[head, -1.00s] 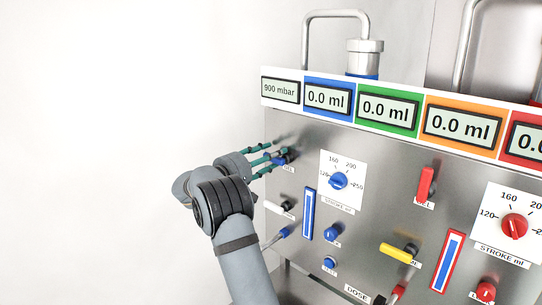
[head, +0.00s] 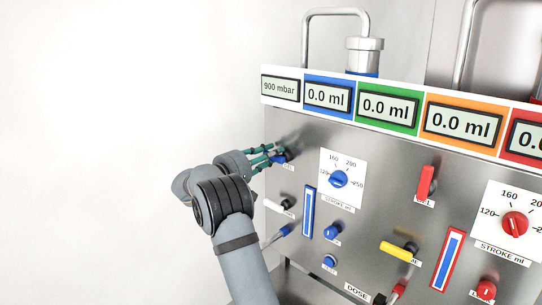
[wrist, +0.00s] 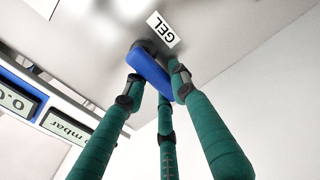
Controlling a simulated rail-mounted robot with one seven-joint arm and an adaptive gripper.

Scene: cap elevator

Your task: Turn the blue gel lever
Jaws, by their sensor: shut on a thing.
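The blue gel lever (wrist: 149,72) is in the wrist view below the GEL label (wrist: 163,29). It slants from its dark pivot toward the lower right of the picture. In the head view the lever (head: 280,159) is small at the panel's upper left and partly hidden by my fingers. My gripper (wrist: 157,81) has its green fingers closed around the lever, with fingertips on both sides of it. In the head view my gripper (head: 272,155) reaches the panel from the left.
The metal panel (head: 385,170) carries a blue stroke knob (head: 339,179), a white lever (head: 279,207), a red lever (head: 426,183) and a yellow lever (head: 396,251). Displays (head: 328,96) line its top.

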